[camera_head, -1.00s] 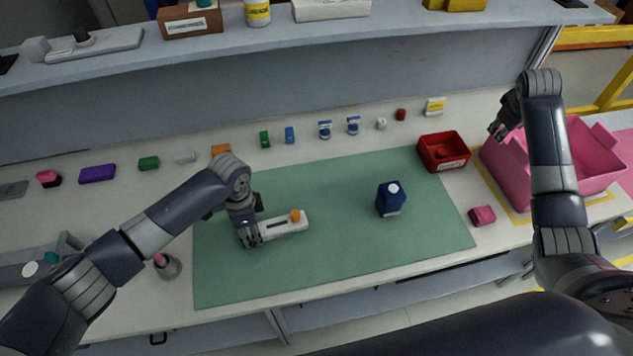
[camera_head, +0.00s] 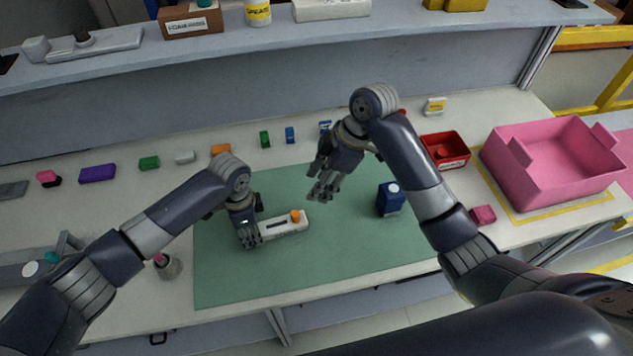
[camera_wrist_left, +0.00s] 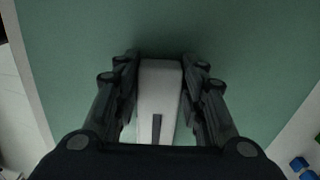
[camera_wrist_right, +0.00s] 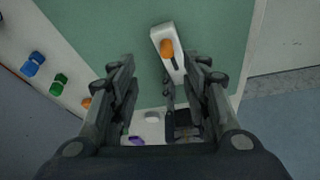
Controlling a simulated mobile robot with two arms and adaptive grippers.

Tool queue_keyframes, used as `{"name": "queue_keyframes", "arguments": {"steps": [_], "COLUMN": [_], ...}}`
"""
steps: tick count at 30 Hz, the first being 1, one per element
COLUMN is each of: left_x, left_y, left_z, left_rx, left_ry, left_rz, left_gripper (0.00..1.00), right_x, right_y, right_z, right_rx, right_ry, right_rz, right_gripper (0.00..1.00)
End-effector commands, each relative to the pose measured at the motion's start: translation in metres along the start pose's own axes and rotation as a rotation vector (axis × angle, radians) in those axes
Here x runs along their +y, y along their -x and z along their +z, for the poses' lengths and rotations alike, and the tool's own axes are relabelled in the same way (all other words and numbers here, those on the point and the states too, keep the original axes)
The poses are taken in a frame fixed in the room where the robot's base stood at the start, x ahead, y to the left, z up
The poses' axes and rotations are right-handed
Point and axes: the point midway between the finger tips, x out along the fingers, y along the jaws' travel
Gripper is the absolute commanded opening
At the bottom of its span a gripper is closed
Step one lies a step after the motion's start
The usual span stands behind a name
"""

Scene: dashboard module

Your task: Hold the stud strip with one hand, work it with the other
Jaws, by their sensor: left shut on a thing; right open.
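The stud strip (camera_head: 283,226) is a white bar with a dark slot, lying on the green mat (camera_head: 330,255). An orange knob (camera_head: 296,215) stands at its right end. My left gripper (camera_head: 249,238) is shut on the strip's left end; the left wrist view shows the white strip (camera_wrist_left: 160,100) between its fingers. My right gripper (camera_head: 318,193) is open and empty, above the mat, up and to the right of the knob. The right wrist view shows the orange knob (camera_wrist_right: 167,47) and strip (camera_wrist_right: 178,62) beyond its open fingers, with my left gripper next to them.
A red bin (camera_head: 443,151), a pink crate (camera_head: 545,165) and a pink block (camera_head: 483,214) are at the right. Several small coloured items line the back. The front of the mat is clear.

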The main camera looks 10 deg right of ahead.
Motion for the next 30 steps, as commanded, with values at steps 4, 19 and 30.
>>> {"name": "queue_keyframes", "arguments": {"steps": [4,19,30], "left_x": [0.001,0.001,0.001], "left_y": [-0.002,-0.002,-0.002], "left_z": [0.002,0.001,0.001], "left_rx": [-0.004,-0.004,-0.003], "left_ry": [0.001,0.001,0.001], "left_rz": [0.003,0.003,0.003], "left_gripper": [0.00,0.00,0.00], "right_x": [-0.009,-0.012,-0.011], "right_y": [-0.006,-0.089,-0.121], "right_z": [-0.010,-0.010,-0.011], "right_rx": [0.009,0.009,0.009], "right_ry": [0.033,0.031,0.031], "right_rz": [-0.022,-0.026,-0.021], "right_gripper": [0.43,0.43,0.43]}}
